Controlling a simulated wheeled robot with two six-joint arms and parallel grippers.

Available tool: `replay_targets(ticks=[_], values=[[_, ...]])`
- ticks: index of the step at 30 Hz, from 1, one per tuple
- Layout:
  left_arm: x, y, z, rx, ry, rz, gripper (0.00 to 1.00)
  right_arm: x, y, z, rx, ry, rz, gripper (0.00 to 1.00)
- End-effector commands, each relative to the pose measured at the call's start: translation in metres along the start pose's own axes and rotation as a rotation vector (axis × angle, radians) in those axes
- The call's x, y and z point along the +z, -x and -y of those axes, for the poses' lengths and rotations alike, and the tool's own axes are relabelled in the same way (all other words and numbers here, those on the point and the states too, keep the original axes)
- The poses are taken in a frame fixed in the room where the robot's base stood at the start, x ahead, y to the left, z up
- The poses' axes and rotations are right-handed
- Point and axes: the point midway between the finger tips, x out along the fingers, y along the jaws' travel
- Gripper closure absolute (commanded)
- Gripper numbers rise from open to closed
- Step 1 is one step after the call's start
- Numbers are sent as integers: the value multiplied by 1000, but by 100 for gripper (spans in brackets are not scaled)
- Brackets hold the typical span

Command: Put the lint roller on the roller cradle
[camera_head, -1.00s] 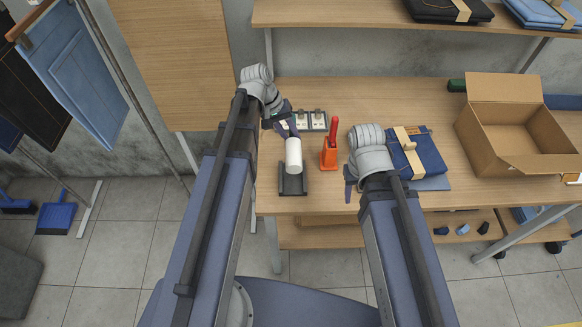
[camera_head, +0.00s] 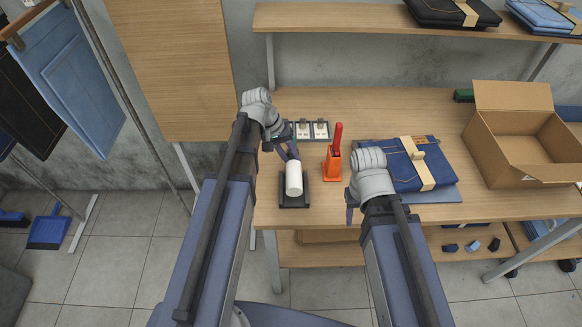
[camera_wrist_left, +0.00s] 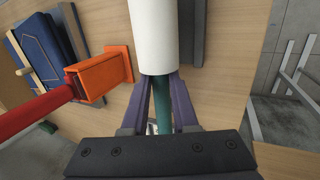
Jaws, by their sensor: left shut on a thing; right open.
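The lint roller is a white cylinder (camera_head: 294,179) with a teal handle (camera_wrist_left: 162,105). My left gripper (camera_head: 292,156) is shut on the handle, between its two purple fingers in the left wrist view (camera_wrist_left: 162,100). The roller cradle is a dark grey tray (camera_head: 294,203) near the table's front edge. In the head view the white cylinder overlaps the cradle and hides its middle. Part of the cradle shows beside the cylinder in the left wrist view (camera_wrist_left: 192,35). I cannot tell whether they touch. My right gripper (camera_head: 351,204) is open and empty, right of the cradle.
An orange holder (camera_head: 332,165) with a red-handled tool stands just right of the cradle. A plate with white switches (camera_head: 312,130) lies behind. Folded jeans (camera_head: 395,170) and an open cardboard box (camera_head: 525,150) are further right on the wooden table (camera_head: 450,110).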

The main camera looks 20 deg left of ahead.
Motion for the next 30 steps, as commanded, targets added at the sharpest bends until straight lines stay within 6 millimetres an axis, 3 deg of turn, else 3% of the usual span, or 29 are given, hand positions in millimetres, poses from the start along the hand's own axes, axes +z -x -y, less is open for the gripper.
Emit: replay_targets(ticks=[9, 22, 23, 25, 30], values=[[-2, -34, 14, 0, 0, 0, 100, -2, -37, 4, 0, 0, 0, 50], [-2, -37, 15, 0, 0, 0, 100, -2, -40, 4, 0, 0, 0, 50], [-2, -35, 15, 0, 0, 0, 70, -2, -38, 4, 0, 0, 0, 50], [-2, -35, 15, 0, 0, 0, 62, -2, -37, 4, 0, 0, 0, 50], [-2, -35, 15, 0, 0, 0, 60, -2, -37, 4, 0, 0, 0, 50]])
